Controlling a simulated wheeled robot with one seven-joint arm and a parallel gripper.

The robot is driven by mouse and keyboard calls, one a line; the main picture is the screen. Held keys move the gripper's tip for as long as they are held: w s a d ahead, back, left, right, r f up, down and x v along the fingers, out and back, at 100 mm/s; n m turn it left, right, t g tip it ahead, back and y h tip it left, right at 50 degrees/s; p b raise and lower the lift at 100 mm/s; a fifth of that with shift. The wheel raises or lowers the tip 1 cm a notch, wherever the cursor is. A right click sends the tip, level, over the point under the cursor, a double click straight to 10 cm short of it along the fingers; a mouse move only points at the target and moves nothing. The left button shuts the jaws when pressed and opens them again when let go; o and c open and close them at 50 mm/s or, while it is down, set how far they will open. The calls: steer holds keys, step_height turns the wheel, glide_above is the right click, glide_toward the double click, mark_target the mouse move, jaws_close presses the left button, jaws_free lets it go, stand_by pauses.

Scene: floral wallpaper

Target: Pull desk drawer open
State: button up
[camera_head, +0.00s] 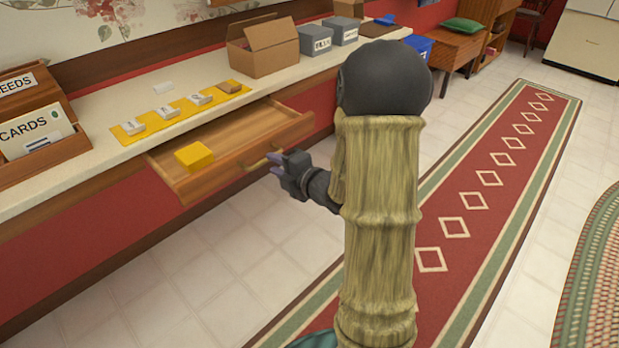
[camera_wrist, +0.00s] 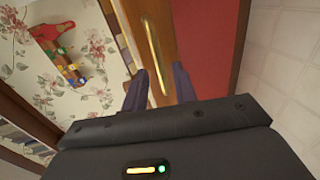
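The wooden desk drawer (camera_head: 235,138) stands pulled out from under the pale counter, with a yellow block (camera_head: 194,156) inside at its left. Its brass bar handle (camera_head: 262,160) is on the drawer front. My gripper (camera_head: 277,164) is at the right end of the handle. In the wrist view the fingers of my gripper (camera_wrist: 161,88) are spread apart. The handle (camera_wrist: 153,50) runs away from between them, and I see no finger pressed on it. Whether they touch it is unclear.
The counter (camera_head: 190,72) holds a yellow mat (camera_head: 131,127) with small items, a cardboard box (camera_head: 262,50), grey bins and a wooden card holder (camera_head: 30,120) at left. Tiled floor below the drawer is clear. A red runner rug (camera_head: 470,200) lies at right.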

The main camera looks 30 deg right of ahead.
steer(key=b+v, duration=0.7)
steer(key=v, duration=0.5)
steer(key=shift+s, duration=0.3)
stand_by(0.3)
